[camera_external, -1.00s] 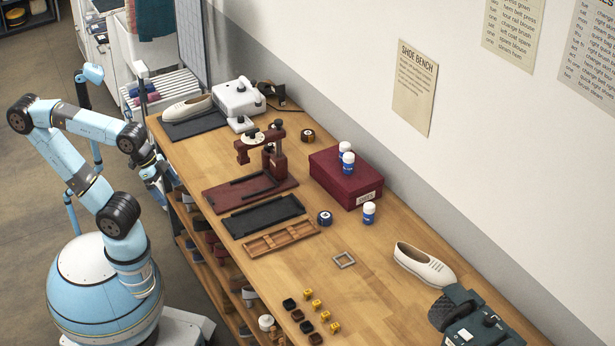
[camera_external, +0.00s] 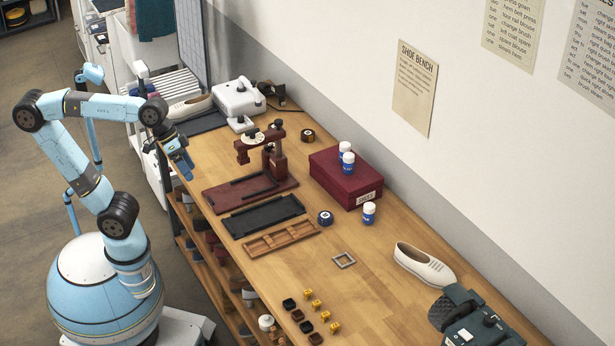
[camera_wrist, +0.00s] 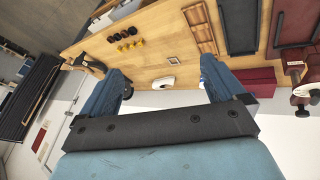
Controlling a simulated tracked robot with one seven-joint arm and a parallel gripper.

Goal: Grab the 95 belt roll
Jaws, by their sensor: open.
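No number 95 can be read on anything, so I cannot tell which roll is the 95 belt roll. A small dark roll with a brown-orange side (camera_external: 307,135) lies near the wall behind the red press. A blue roll with a pale centre (camera_external: 325,218) lies in front of the dark red box. Another small dark roundish item (camera_external: 277,125) is partly hidden by the press. My gripper (camera_external: 184,167) is open and empty, above the bench's left edge and left of the press, apart from all rolls. Its spread blue fingers show in the wrist view (camera_wrist: 162,72).
The red press (camera_external: 274,160), a dark red box (camera_external: 335,186) with bottles, a black tray (camera_external: 262,216) and a wooden tray (camera_external: 281,239) stand mid-bench. A white machine (camera_external: 238,101) stands at the far end. A pale shoe (camera_external: 424,266) lies near the wall.

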